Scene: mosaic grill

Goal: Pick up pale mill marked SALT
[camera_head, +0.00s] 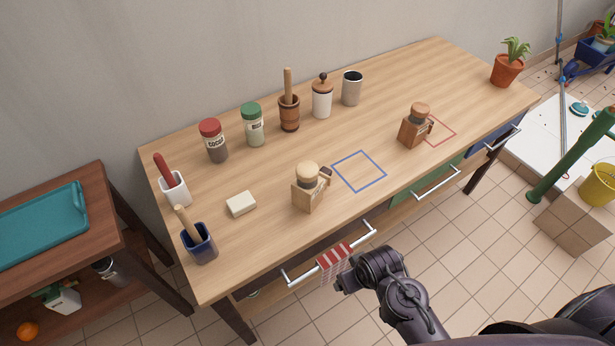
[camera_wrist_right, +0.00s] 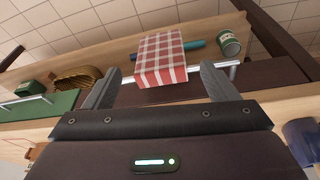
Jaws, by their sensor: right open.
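The pale mill (camera_head: 308,190) is a light wood block-shaped grinder with a round top and a dark knob on its right side. It stands upright on the table, left of the blue square outline (camera_head: 359,171); its lettering is too small to read surely. A darker brown mill (camera_head: 414,130) stands further right, by the red square outline. My right gripper (camera_head: 343,284) is in front of the table, below and apart from the pale mill. In the right wrist view its two fingers (camera_wrist_right: 158,82) are spread with nothing held. My left gripper is out of view.
A red checked cloth (camera_head: 335,262) hangs on a drawer handle close to my right gripper. A white block (camera_head: 241,204) and a blue cup (camera_head: 199,243) stand left of the pale mill. Several jars and a mortar (camera_head: 289,112) line the back.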

